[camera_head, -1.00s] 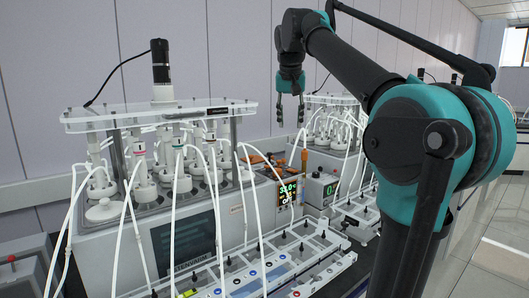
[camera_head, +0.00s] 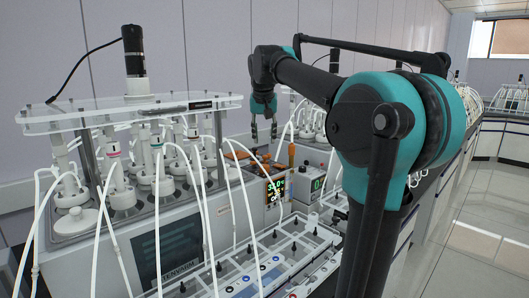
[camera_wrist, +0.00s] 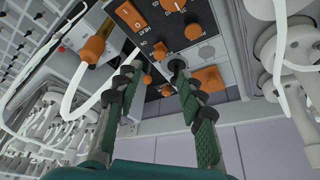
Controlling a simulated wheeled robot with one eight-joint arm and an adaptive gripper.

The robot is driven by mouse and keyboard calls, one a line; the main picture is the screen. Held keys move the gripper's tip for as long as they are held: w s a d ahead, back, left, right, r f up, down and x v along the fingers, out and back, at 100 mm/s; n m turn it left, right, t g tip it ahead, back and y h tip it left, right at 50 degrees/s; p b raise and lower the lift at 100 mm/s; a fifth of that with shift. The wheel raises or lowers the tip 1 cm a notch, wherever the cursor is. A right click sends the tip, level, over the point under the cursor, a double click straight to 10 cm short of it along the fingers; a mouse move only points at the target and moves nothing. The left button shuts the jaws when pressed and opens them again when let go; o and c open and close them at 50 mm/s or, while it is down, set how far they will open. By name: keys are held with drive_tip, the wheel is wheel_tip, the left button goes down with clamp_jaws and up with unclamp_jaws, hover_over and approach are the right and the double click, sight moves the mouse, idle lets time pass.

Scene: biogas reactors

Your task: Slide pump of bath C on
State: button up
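A water bath (camera_head: 215,222) with a lit display (camera_head: 276,190) stands at the left. Orange parts (camera_head: 238,155) show at its right end. A smaller unit (camera_head: 308,190) with a green readout stands to its right. No letter marking bath C is legible. My gripper (camera_head: 263,130) hangs above and behind these units, fingers apart and empty. In the wrist view, my gripper's open fingers (camera_wrist: 153,70) are in front of a dark control panel (camera_wrist: 168,35) with an orange rocker switch (camera_wrist: 131,16) marked I and 0, orange knobs and an orange square part (camera_wrist: 208,77). I cannot tell whether the fingers touch the panel.
White tubes (camera_head: 205,190) arch from the bottles down to a white tray (camera_head: 262,265) with several coloured ports. A clear plate (camera_head: 135,110) with a black-topped motor (camera_head: 134,55) covers the bottles. Open floor (camera_head: 485,210) lies at the right.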

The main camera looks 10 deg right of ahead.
sight(265, 162)
drive_tip(key=x, duration=0.7)
drive_tip(key=shift+c, duration=0.3)
clamp_jaws()
